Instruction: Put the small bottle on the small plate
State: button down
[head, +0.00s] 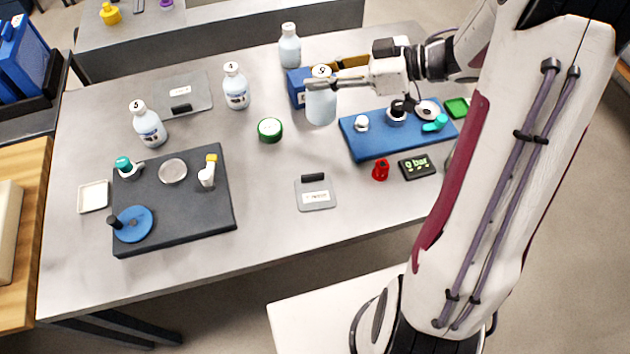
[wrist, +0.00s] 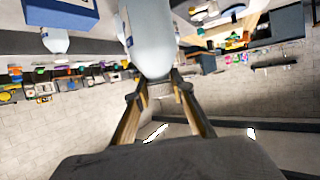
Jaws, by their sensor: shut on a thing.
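My gripper (head: 322,85) is shut on a pale bottle (head: 321,107) with a white cap that seems marked 9. It holds the bottle upright, apparently above the table, left of the blue board. The bottle also shows large between the fingers in the wrist view (wrist: 150,40). A small grey plate (head: 318,200) with a black grip and a white label lies flat near the table's front middle, below the bottle in the picture. Nothing stands on it. A larger similar grey plate (head: 200,83) lies at the back left.
Other bottles stand at the back: one marked 4 (head: 236,90), one marked 5 (head: 149,128) and one behind (head: 290,50). A green round tin (head: 270,130) is mid-table. A dark board (head: 200,228) with fittings, a blue board (head: 365,147) and a red piece (head: 381,170) flank clear table.

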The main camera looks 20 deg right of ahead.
jog(key=s+a+n+g+y, duration=0.1)
jog(key=s+a+n+g, duration=0.2)
jog(key=s+a, duration=0.2)
jog(key=s, duration=0.3)
jog(key=shift+s+r+g, duration=0.3)
jog(key=shift+s+g, duration=0.1)
jog(key=shift+f, duration=0.1)
notch_tip(320, 180, down, 6)
jog(key=shift+f, duration=0.2)
jog(key=shift+f, duration=1.75)
